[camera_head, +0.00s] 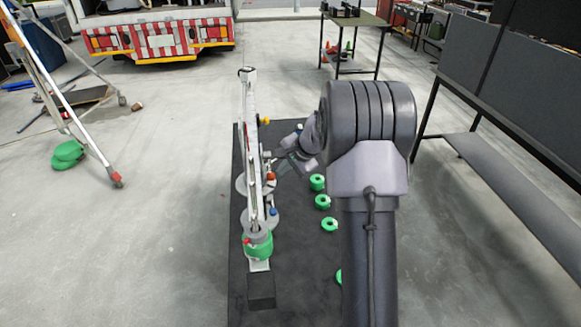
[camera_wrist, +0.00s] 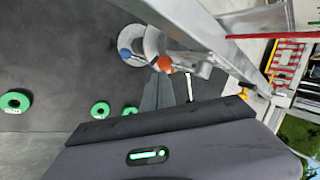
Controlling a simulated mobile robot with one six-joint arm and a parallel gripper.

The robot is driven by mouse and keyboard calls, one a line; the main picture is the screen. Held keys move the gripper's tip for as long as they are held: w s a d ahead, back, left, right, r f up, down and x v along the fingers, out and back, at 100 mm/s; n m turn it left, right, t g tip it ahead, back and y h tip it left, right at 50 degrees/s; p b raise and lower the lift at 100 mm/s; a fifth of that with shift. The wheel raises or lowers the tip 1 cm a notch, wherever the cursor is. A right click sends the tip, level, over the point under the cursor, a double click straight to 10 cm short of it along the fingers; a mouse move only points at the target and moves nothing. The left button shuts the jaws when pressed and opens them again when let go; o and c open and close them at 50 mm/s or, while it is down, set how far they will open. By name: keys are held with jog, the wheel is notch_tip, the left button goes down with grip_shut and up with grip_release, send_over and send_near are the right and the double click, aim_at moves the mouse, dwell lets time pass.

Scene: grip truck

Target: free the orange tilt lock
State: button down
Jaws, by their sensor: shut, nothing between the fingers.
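The orange tilt lock (camera_head: 270,176) is a small knob low on the grey metal column of the device on the black mat. In the wrist view the orange tilt lock (camera_wrist: 165,64) appears just beyond my fingertips. My gripper (camera_wrist: 159,82) is shut and empty, its dark fingers pointing at the knob. In the head view my gripper (camera_head: 298,162) is to the right of the column, close to the knob. I cannot tell whether the fingertips touch it.
A blue knob (camera_head: 273,211) and a yellow knob (camera_head: 264,121) are on the same device. Several green rings (camera_head: 322,202) lie to its right on the black mat (camera_head: 300,293). A ladder (camera_head: 62,100) stands at left, a bench (camera_head: 500,150) at right.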

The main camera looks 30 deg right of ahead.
jog(key=shift+w+a+f, duration=0.1)
jog(key=shift+w+f, duration=0.1)
jog(key=shift+w, duration=0.35)
jog(key=shift+w+a+f, duration=0.15)
jog(key=shift+w+f, duration=0.05)
jog(key=shift+w, duration=0.35)
jog(key=shift+w+a+f, duration=0.1)
jog(key=shift+w+f, duration=0.1)
jog(key=shift+w, duration=0.35)
jog(key=shift+w+d+f+b, duration=0.1)
jog(key=shift+w+f+b, duration=0.05)
jog(key=shift+f+b, duration=0.55)
jog(key=shift+w+d+f+b, duration=0.2)
jog(key=shift+w+f+b, duration=0.2)
jog(key=shift+f+b, duration=0.1)
jog(key=shift+r, duration=0.1)
